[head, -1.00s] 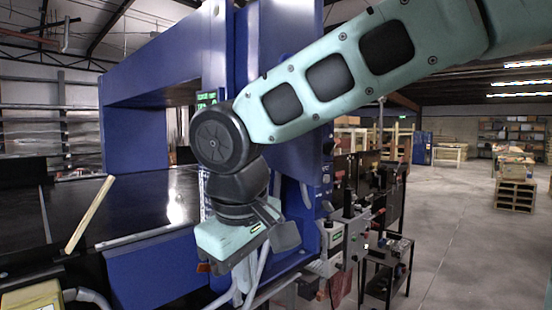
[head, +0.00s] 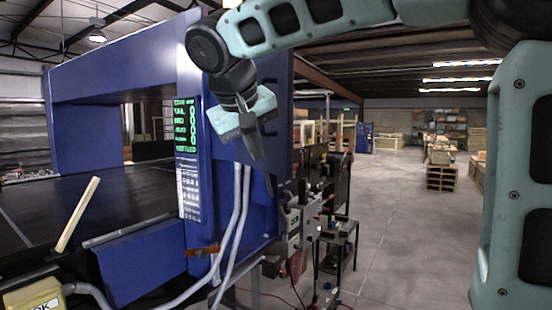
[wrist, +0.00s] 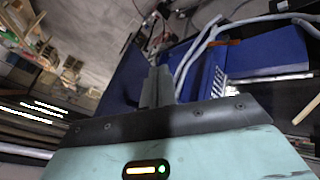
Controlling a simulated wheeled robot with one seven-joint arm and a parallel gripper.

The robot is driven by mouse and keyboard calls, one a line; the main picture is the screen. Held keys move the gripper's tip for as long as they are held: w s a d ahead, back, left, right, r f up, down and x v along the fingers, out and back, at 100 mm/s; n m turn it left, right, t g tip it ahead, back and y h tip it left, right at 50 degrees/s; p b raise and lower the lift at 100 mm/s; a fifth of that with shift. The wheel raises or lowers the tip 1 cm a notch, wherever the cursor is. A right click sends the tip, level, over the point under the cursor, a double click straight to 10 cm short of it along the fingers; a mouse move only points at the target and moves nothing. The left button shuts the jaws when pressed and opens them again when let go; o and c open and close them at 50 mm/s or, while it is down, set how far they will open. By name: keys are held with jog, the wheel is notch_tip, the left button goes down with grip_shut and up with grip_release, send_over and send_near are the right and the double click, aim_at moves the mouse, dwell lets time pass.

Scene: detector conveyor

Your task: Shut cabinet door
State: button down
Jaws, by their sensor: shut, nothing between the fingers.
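The cabinet is the large blue detector housing (head: 120,75) that spans the conveyor in the head view. A tall blue panel (head: 279,135), which looks like the cabinet door, stands at its right side, beside the green-lit display. It appears to stand out from the housing, but its angle and hinge are unclear. My gripper (head: 268,186) is shut and empty, pointing down in front of this panel. Contact cannot be told. In the wrist view the shut fingers (wrist: 157,80) lie beside a dark blue panel (wrist: 124,78).
Pale conduits (head: 236,215) run down the housing below my gripper. A dark conveyor bed (head: 120,195) lies left, with a wooden stick (head: 77,214) near its edge. A cart with equipment (head: 335,245) stands right of the panel. Concrete floor (head: 400,230) is open farther right.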

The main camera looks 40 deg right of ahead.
aim_at(278, 162)
jog(key=shift+w+d+f+p, duration=0.2)
jog(key=shift+d+f+p, duration=0.45)
jog(key=shift+d, duration=0.4)
jog(key=shift+w+d+f+p, duration=0.25)
jog(key=shift+d+f+p, duration=0.35)
jog(key=shift+d, duration=0.5)
jog(key=shift+w+d+f+p, duration=0.2)
jog(key=shift+d+f+p, duration=0.4)
jog(key=shift+d, duration=0.45)
jog(key=shift+f, duration=0.1)
jog(key=shift+d, duration=0.15)
